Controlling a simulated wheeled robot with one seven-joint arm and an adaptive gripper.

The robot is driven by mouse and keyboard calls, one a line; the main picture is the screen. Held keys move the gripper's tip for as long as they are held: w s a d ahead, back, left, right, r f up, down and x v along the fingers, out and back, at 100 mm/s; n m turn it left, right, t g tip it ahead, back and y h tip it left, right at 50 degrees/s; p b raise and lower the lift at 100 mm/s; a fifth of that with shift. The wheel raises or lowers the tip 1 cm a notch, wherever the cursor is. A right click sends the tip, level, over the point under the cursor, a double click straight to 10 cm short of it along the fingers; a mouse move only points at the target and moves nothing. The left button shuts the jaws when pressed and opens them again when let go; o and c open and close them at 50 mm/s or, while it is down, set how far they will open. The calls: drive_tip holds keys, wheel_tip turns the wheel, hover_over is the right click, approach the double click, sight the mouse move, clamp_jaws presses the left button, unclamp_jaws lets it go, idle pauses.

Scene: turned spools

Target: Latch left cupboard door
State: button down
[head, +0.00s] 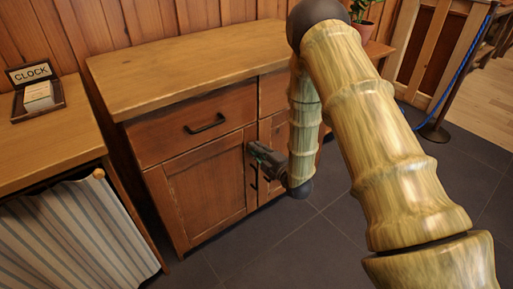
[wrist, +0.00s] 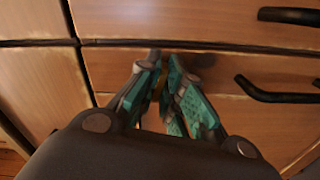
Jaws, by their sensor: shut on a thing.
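The left cupboard door (head: 205,188) is a brown panelled door and looks closed, roughly flush with the cupboard front. In the wrist view, which is turned on its side, the left door (wrist: 262,122) fills the lower part, below the seam between the doors. Its black bar handle (wrist: 275,96) lies to the right of my fingers. My gripper (head: 259,156) is at the door's upper right corner, near that seam. Its teal-padded fingers (wrist: 163,75) are shut on a small brass-coloured piece (wrist: 160,86), probably the latch, mostly hidden between them.
A drawer with a black handle (head: 205,124) sits above the left door. The right door's handle (wrist: 290,16) shows in the wrist view. A curtained counter (head: 75,225) with a clock sign stands at left. The dark tiled floor (head: 290,245) in front is clear.

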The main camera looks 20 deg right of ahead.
drive_tip(key=shift+r+n, duration=0.1)
drive_tip(key=shift+n, duration=1.5)
drive_tip(key=c, duration=1.6)
unclamp_jaws()
drive_tip(key=v, duration=1.2)
